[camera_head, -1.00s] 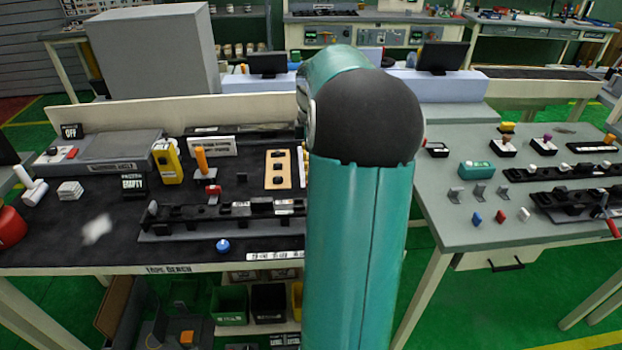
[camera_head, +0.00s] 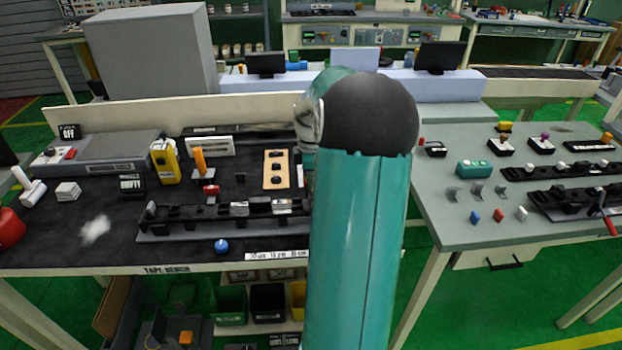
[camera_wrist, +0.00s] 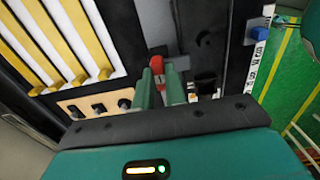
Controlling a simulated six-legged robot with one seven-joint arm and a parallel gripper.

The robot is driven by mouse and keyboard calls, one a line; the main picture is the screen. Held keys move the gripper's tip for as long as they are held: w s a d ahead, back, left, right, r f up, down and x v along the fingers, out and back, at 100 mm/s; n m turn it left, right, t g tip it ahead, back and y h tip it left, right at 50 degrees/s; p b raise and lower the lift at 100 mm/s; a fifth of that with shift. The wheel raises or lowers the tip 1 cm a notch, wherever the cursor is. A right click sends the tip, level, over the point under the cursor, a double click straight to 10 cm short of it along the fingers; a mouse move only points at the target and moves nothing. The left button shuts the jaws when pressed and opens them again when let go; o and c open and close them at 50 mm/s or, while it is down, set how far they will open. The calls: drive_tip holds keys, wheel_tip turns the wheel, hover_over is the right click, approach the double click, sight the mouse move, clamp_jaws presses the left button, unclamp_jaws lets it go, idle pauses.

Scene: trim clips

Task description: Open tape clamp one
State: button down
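A red clamp handle (camera_head: 211,190) stands near the left part of a dark clamp rail (camera_head: 170,236) on the tape bench. In the wrist view the red handle (camera_wrist: 156,65) shows just beyond my fingertips. My gripper (camera_wrist: 162,78) has two green fingers with a narrow gap between them. The fingers point towards the red handle, and nothing is clearly held. Contact cannot be told. In the head view my gripper is hidden behind my teal arm. Several dark clamp blocks sit along the rail, and its right end is hidden by my arm.
A wooden plate with black knobs (camera_head: 267,180) lies behind the rail, left of my arm. A blue knob (camera_head: 221,246) and a label strip (camera_head: 278,255) are at the front edge. An orange handle (camera_head: 200,160) and a yellow device (camera_head: 165,162) stand further back.

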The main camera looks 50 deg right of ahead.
drive_tip(key=shift+m, duration=0.3)
drive_tip(key=m, duration=1)
drive_tip(key=shift+m, duration=0.3)
drive_tip(key=shift+r+m, duration=0.1)
drive_tip(key=shift+m, duration=1.8)
drive_tip(key=c, duration=1.4)
unclamp_jaws()
drive_tip(key=shift+c, duration=0.2)
